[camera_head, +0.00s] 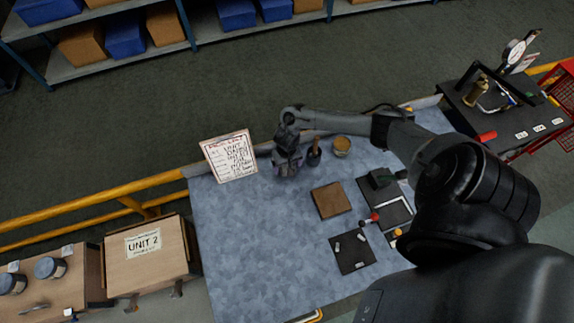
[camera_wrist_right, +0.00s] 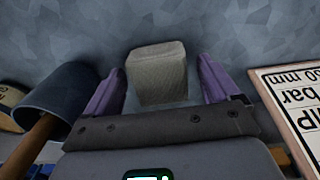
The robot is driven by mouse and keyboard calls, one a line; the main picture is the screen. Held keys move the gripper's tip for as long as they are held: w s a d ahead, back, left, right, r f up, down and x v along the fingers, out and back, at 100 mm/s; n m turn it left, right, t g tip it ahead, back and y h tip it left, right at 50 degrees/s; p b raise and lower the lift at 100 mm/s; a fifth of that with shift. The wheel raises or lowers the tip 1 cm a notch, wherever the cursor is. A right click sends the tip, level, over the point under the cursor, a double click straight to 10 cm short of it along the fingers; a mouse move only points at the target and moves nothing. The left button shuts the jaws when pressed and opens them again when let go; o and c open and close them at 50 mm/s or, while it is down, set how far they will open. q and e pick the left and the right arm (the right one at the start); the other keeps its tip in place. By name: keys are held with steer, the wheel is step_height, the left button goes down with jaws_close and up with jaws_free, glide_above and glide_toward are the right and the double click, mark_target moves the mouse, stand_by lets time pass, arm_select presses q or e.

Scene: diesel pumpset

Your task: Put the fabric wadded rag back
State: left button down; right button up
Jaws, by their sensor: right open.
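A beige-grey blocky wad, which looks like the fabric rag (camera_wrist_right: 158,75), stands on the mottled blue-grey bench top in the right wrist view. My right gripper (camera_wrist_right: 160,64) has its two purple fingers apart, one on each side of the wad, with gaps showing between. In the head view my right gripper (camera_head: 287,163) is low over the far left part of the bench (camera_head: 245,235), and the rag cannot be made out there. My left gripper is not in view.
A dark cup (camera_head: 314,156) with a wooden handle stands just right of the gripper, beside an amber bowl (camera_head: 341,146). A written sign (camera_head: 229,157) stands close on the left. A brown square (camera_head: 330,200) and a dark mat (camera_head: 352,252) lie nearer. The bench's left part is clear.

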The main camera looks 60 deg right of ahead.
step_height(320, 180, up, 10)
steer(key=r+p, duration=0.1)
steer(key=p, duration=0.1)
steer(key=a+r+n+t+y, duration=0.15)
steer(key=a+n+t, duration=0.55)
steer(key=a, duration=1.6)
steer(key=s+r+n+g+h, duration=0.1)
steer(key=s+r+n+g, duration=0.2)
steer(key=s+r, duration=0.7)
steer(key=shift+s+a+n, duration=0.15)
steer(key=shift+s+n, duration=0.15)
steer(key=shift+s, duration=0.25)
